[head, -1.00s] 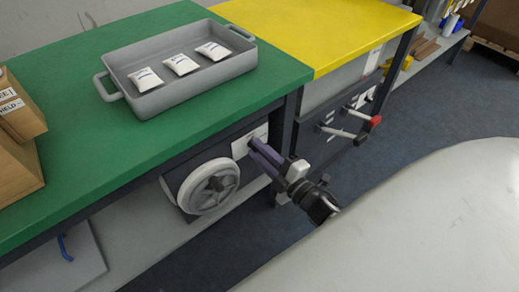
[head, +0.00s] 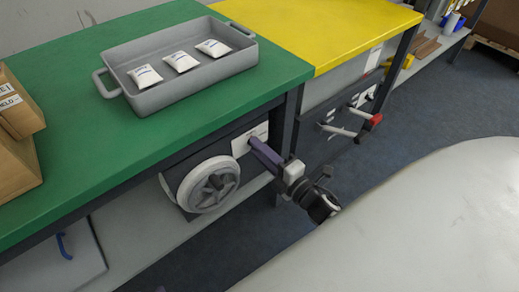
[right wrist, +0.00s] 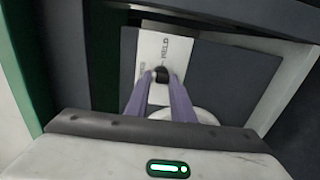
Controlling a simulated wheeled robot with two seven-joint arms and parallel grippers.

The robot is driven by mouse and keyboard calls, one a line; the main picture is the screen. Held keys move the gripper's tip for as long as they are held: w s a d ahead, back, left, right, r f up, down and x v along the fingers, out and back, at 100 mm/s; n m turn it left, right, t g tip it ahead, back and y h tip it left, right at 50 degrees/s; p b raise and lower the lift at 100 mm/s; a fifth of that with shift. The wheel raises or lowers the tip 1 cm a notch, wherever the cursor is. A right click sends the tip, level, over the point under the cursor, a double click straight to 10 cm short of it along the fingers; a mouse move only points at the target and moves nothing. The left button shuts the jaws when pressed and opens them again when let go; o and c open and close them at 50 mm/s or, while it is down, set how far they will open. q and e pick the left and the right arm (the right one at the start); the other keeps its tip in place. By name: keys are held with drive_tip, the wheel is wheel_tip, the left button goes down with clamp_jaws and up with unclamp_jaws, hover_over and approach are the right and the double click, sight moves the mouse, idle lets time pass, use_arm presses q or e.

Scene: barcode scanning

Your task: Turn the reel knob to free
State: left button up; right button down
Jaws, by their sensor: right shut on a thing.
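The reel (head: 208,185) is a pale round wheel on a dark panel under the green table. A white label plate (head: 250,138) sits beside it, and it also shows in the right wrist view (right wrist: 149,50), with lettering partly readable as "HELD". A small dark knob (right wrist: 162,74) is on that plate. My right gripper (right wrist: 161,84) has its purple fingers shut on the knob. In the head view my right gripper (head: 254,143) reaches the plate from the right, and its fingers hide the knob. My left gripper is not in view.
A grey tray (head: 180,98) with white packets stands on the green table (head: 75,130). Brown boxes (head: 15,140) are at the left. A yellow table (head: 325,30) adjoins, with red-tipped levers (head: 373,120) below it. Floor between is open.

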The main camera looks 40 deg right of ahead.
drive_tip(key=c, duration=1.5)
unclamp_jaws()
drive_tip(key=shift+c, duration=0.2)
drive_tip(key=shift+s, duration=0.1)
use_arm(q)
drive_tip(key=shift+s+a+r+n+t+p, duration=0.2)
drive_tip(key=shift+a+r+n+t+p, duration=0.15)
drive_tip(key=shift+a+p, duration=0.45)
use_arm(e)
drive_tip(key=s, duration=1)
drive_tip(key=shift+d, duration=0.4)
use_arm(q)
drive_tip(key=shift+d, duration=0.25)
